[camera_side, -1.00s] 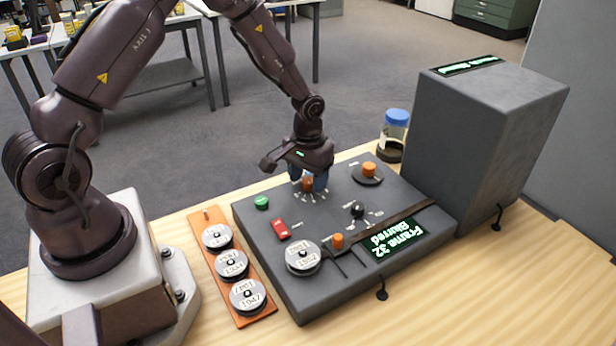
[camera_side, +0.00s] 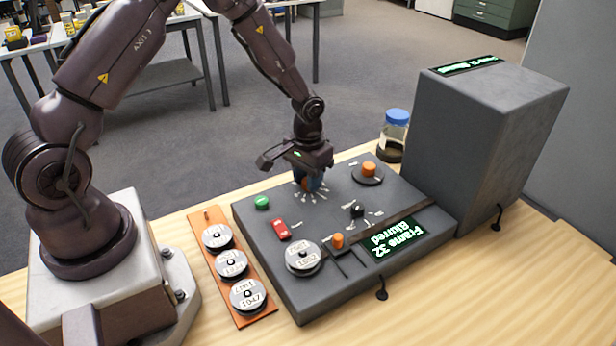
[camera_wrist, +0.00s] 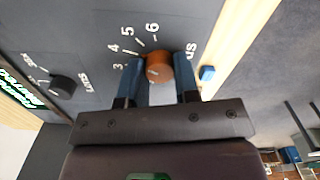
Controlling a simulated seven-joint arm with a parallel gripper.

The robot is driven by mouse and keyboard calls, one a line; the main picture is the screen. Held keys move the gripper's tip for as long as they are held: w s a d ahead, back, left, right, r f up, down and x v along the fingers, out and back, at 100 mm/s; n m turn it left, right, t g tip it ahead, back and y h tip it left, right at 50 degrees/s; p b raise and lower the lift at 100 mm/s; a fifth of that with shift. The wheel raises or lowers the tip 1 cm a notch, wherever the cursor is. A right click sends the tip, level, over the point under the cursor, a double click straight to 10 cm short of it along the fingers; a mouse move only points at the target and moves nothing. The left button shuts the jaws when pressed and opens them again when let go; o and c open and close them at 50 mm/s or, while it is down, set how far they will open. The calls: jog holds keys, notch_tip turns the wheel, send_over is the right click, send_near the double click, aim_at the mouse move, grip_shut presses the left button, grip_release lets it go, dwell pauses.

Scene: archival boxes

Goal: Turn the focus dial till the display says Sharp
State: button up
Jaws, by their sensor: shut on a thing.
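The orange focus dial (camera_wrist: 158,68) shows in the wrist view with several numbers printed around it; the end of its label reads "US". My gripper (camera_wrist: 160,75) is shut on this dial, with one blue finger on each side. In the side view my gripper (camera_side: 312,181) points down at the far edge of the dark control panel (camera_side: 290,280) and mostly hides the dial. The display (camera_side: 396,238) on the panel's right part reads "Frame 32 Blurred".
The panel also carries a green button (camera_side: 262,202), a red switch (camera_side: 281,229), a black knob (camera_side: 357,209), an orange knob (camera_side: 369,169) and a film reel (camera_side: 303,257). A tall grey box (camera_side: 490,135) stands right. A blue-lidded jar (camera_side: 394,138) stands behind.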

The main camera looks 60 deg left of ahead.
jog(key=shift+m, duration=2.2)
jog(key=o, duration=0.9)
notch_tip(320, 180, up, 13)
